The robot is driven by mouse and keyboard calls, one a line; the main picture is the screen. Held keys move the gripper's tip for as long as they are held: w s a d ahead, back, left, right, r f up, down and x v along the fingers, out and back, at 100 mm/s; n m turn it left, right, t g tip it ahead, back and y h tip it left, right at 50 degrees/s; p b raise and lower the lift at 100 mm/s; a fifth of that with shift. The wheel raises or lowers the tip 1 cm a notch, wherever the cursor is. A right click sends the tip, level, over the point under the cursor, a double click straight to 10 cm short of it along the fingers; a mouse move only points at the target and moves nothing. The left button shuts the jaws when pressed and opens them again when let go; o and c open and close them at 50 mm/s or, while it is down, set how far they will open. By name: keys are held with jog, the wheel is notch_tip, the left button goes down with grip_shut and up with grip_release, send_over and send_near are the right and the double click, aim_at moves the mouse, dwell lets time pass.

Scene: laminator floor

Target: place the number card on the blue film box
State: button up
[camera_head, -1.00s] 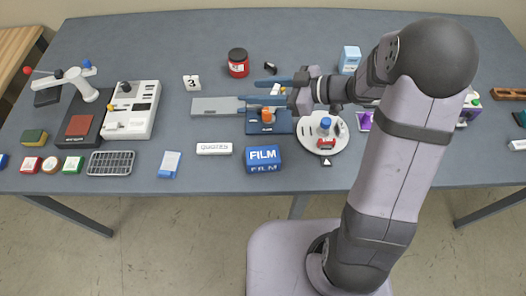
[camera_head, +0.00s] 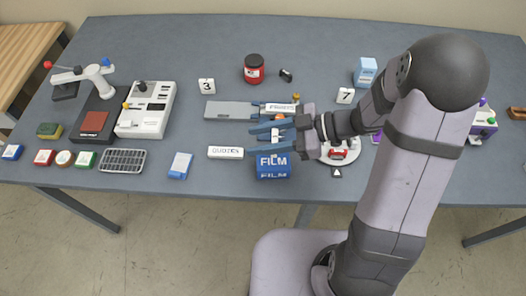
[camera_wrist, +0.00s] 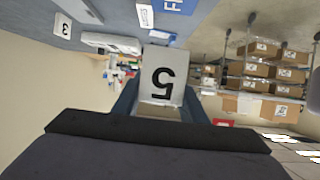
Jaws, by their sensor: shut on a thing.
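My gripper (camera_head: 256,138) is shut on a white number card with a black 5 (camera_wrist: 162,75). The card shows upside down between the two blue fingers in the wrist view. In the head view the card is hard to make out among the fingers. The blue film box (camera_head: 273,166), lettered FILM in white, stands near the table's front edge. The gripper is over or just behind the box, apart from it as far as I can tell. Part of the box also shows at the top of the wrist view (camera_wrist: 176,5).
The QUOTES block (camera_head: 226,153) lies just left of the film box. A grey plate (camera_head: 226,111) is behind it. Cards 3 (camera_head: 206,87) and 7 (camera_head: 345,96) stand farther back. A round white tray (camera_head: 350,155) sits right of the box, partly behind my arm.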

jog(key=shift+f, duration=3)
jog(key=shift+f, duration=0.15)
jog(key=o, duration=1.1)
jog(key=shift+c, duration=0.2)
jog(key=shift+r, duration=0.2)
jog(key=b+v, duration=0.2)
jog(key=v, duration=1)
jog(key=shift+f, duration=0.1)
